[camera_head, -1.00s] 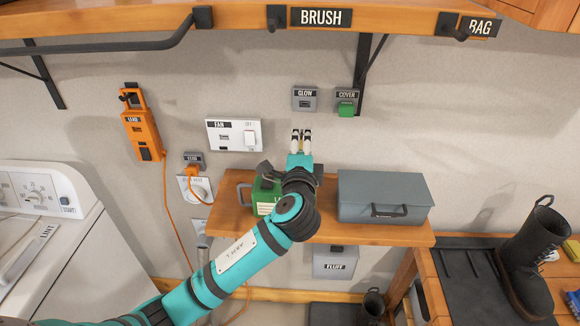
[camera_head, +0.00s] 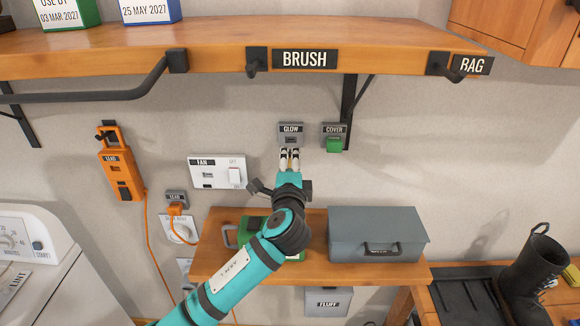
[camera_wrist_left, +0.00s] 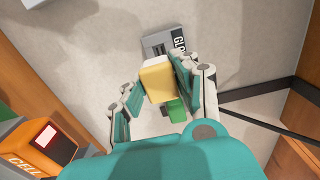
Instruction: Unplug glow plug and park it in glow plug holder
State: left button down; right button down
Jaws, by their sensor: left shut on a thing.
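My left gripper (camera_head: 289,158) is shut on the glow plug, a pale yellow block (camera_wrist_left: 158,80) between its fingers in the wrist view. In the head view the fingers mostly hide the plug. The grey glow holder (camera_head: 291,131), labelled GLOW, is on the wall just above the fingertips. It also shows in the wrist view (camera_wrist_left: 157,40), partly behind the plug. I cannot tell whether plug and holder touch. My right gripper is not in view.
A COVER holder with a green plug (camera_head: 334,145) is close on the right. The fan switch plate (camera_head: 217,173) is on the left. A small wooden shelf below carries a grey toolbox (camera_head: 377,233) and a green case. The BRUSH shelf (camera_head: 200,48) runs above.

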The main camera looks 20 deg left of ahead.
aim_at(290, 160)
pick_arm(q)
jog(key=shift+w+a, duration=0.15)
jog(key=shift+w, duration=0.35)
jog(key=shift+w+a, duration=0.15)
jog(key=shift+w, duration=0.55)
jog(key=shift+w+a, duration=0.2)
jog(key=shift+w, duration=0.3)
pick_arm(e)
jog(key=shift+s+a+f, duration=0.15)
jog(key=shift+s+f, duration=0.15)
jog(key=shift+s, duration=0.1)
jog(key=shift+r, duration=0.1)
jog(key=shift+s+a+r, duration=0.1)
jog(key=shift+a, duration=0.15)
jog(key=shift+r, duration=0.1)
